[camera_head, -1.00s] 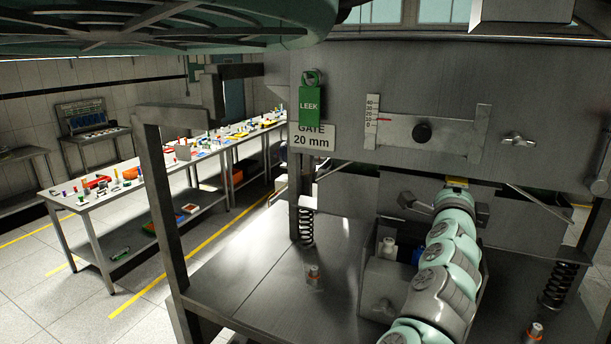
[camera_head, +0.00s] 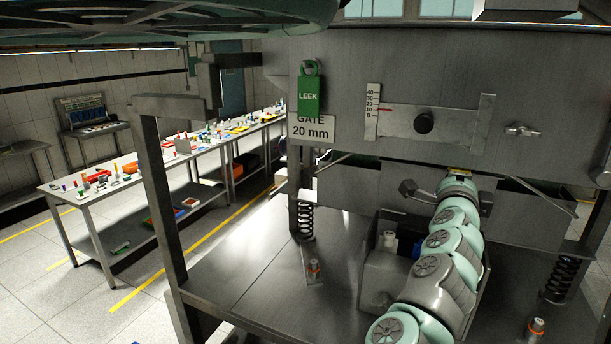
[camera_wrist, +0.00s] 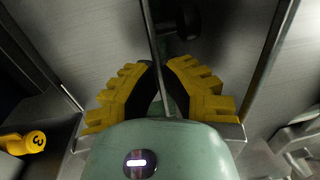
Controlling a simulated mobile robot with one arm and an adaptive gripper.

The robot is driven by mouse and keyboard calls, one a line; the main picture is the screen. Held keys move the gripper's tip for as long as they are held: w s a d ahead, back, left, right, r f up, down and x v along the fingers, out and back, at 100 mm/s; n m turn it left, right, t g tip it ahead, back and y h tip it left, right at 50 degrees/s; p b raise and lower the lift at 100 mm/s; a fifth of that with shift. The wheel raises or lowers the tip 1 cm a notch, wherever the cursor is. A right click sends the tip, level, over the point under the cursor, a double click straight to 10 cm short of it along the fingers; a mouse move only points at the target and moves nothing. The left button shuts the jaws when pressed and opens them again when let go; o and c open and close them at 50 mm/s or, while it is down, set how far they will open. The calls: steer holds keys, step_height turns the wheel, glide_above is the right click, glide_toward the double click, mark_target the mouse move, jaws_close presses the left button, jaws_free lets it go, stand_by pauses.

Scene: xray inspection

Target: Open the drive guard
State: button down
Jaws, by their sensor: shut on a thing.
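What looks like the drive guard is a wide grey panel (camera_head: 345,188) under the machine's front plate in the head view. Dark gaps show along its top edge. My arm crosses in front of it, and my gripper is hidden there behind my wrist. In the wrist view my gripper (camera_wrist: 160,84) has its yellow ribbed fingers closed in around a thin upright edge. I cannot tell for certain whether that edge belongs to the guard. A dark round knob (camera_wrist: 187,22) shows just beyond the fingertips.
Springs (camera_head: 305,221) stand on the metal deck (camera_head: 255,265). A grey box (camera_head: 388,265) with small bottles sits below the panel. A cluttered bench (camera_head: 150,165) stands left.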

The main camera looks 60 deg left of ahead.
steer(key=v, duration=1)
